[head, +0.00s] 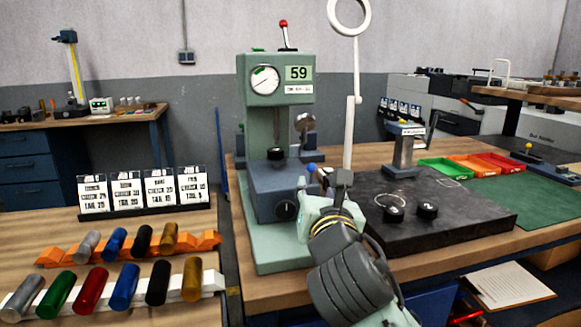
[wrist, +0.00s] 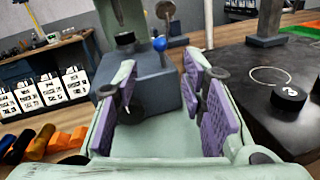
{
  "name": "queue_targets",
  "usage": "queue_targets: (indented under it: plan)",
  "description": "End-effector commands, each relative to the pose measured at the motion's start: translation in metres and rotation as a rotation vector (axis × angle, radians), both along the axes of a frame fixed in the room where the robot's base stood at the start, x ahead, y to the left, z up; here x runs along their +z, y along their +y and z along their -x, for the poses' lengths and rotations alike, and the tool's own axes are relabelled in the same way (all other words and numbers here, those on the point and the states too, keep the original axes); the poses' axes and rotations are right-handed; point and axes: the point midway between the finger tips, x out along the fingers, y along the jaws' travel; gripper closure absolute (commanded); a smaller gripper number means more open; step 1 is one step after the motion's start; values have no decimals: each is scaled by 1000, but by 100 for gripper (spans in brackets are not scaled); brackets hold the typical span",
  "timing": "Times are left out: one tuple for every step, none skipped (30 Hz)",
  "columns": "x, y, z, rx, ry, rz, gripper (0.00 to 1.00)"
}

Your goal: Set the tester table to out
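The tester (head: 275,120) is a green upright press with a round dial, a "59" plate and a red-tipped lever on top. Its blue-grey lower block (head: 270,187) has a dark round knob (head: 286,210) on the front and a black pad (head: 276,153) above it. A blue ball knob (head: 311,168) shows at the block's right side. In the wrist view the blue ball (wrist: 159,44) is beyond and between my fingertips, apart from them. My gripper (wrist: 160,80) is open and empty, its purple pads facing the block. My wrist hides part of the tester's base in the head view.
A dark stone plate (head: 440,215) with two black knobs and a stand (head: 404,150) is right of the tester. Coloured trays (head: 470,168) lie behind it. Coloured cylinders (head: 90,290) and cards (head: 143,190) occupy the left table. A ring lamp (head: 350,14) stands behind.

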Motion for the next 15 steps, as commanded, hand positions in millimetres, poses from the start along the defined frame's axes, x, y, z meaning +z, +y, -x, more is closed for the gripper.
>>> queue_targets:
  plan:
    - [0, 0, -4, -1, 3, 2, 62]
    - [1, 1, -7, 0, 3, 2, 62]
    - [1, 1, -13, 1, 3, 1, 62]
    - [1, 2, -17, 2, 4, 0, 62]
    - [1, 3, -23, 2, 4, -1, 62]
    - [2, 4, -30, 2, 3, -2, 62]
    - [2, 5, -36, 2, 4, -3, 62]
    - [2, 5, -42, 2, 4, -3, 62]
    - [2, 7, -50, 2, 4, -2, 62]
    - [2, 8, -56, 2, 4, -2, 62]
    - [3, 8, -62, 1, 2, -2, 62]
    - [2, 9, -69, 2, 3, -3, 62]
    - [2, 10, -74, 3, 3, -3, 62]
    - [2, 10, -79, 3, 3, -3, 62]
    - [2, 11, -84, 1, 2, -2, 62]
